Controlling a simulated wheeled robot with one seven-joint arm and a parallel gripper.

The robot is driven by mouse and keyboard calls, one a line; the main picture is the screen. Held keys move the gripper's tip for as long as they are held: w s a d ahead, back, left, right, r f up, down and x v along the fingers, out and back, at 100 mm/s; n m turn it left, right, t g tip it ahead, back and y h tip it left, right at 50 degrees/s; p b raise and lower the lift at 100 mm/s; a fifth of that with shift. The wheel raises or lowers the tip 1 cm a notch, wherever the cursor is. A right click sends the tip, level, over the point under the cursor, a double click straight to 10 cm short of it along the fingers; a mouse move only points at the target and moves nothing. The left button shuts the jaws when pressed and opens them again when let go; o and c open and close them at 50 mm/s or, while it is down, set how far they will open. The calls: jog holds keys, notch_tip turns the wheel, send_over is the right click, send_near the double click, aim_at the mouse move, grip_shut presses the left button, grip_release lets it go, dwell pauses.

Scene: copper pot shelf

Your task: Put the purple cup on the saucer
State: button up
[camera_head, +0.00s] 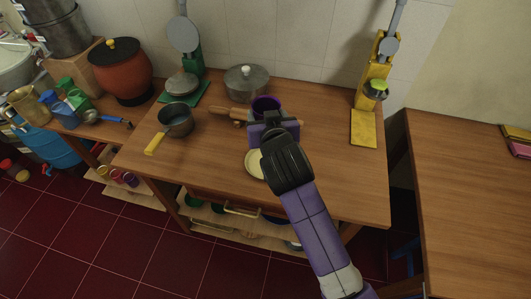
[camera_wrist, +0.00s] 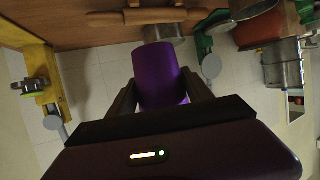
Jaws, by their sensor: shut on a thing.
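The purple cup (camera_head: 266,103) is held in my gripper (camera_head: 268,116) above the wooden table. In the wrist view the cup (camera_wrist: 159,75) sits between the two dark fingers of my gripper (camera_wrist: 160,95), which are shut on it. The cream saucer (camera_head: 254,164) lies on the table near its front edge, below and slightly left of my gripper in the head view. My wrist hides the right part of the saucer. The saucer does not show clearly in the wrist view.
A rolling pin (camera_head: 228,113) lies behind the cup. A saucepan (camera_head: 176,120) with a yellow handle stands left, and a lidded grey pot (camera_head: 246,83) behind. A yellow press (camera_head: 364,126) stands right. The table's right front area is clear.

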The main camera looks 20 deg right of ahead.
notch_tip(320, 180, down, 16)
jog(key=shift+f, duration=0.15)
dwell(0.3)
jog(key=shift+f, duration=0.15)
jog(key=o, duration=1.4)
jog(key=shift+r, duration=0.2)
jog(key=b+v, duration=0.2)
jog(key=v, duration=1)
jog(key=shift+f, duration=0.1)
